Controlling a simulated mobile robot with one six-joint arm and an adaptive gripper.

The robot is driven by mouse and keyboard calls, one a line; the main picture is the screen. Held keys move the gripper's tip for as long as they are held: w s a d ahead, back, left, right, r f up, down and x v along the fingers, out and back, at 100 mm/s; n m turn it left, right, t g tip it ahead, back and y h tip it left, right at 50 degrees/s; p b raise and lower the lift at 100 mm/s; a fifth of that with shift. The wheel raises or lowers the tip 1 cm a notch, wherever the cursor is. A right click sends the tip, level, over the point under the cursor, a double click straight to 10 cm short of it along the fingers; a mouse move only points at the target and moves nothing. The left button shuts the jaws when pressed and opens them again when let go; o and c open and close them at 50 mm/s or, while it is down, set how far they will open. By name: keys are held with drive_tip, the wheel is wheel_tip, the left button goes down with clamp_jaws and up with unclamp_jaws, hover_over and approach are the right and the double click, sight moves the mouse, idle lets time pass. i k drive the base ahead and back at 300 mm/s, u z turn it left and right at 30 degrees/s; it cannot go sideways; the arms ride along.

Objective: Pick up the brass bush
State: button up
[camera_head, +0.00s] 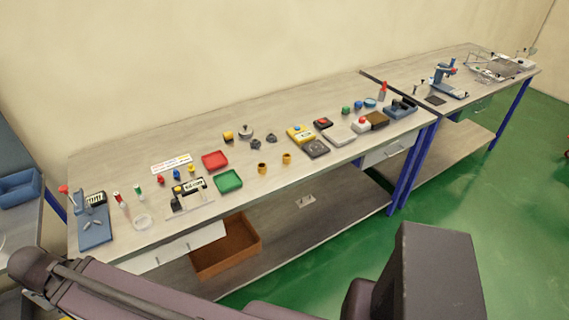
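Two small brass-coloured, ring-like pieces stand near the front edge of the long workbench. One brass piece (262,168) is on the left and the other brass piece (287,158) is a little to its right. They stand apart from each other, and I cannot tell which is the brass bush. Both lie to the right of the green tray (229,181). Parts of my arm cross the bottom of the view, well in front of the bench. My gripper is not in view.
A red tray (215,160), dark grey knobs (256,140) and a dark square plate (316,148) surround the brass pieces. A blue fixture (94,222) stands at the bench's left end. The bench's back strip is mostly bare.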

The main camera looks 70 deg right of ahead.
sight(286, 156)
drive_tip(key=u, duration=0.1)
drive_tip(key=k, duration=2)
drive_tip(key=z, duration=1.65)
drive_tip(key=i, duration=0.85)
drive_tip(key=u, duration=0.2)
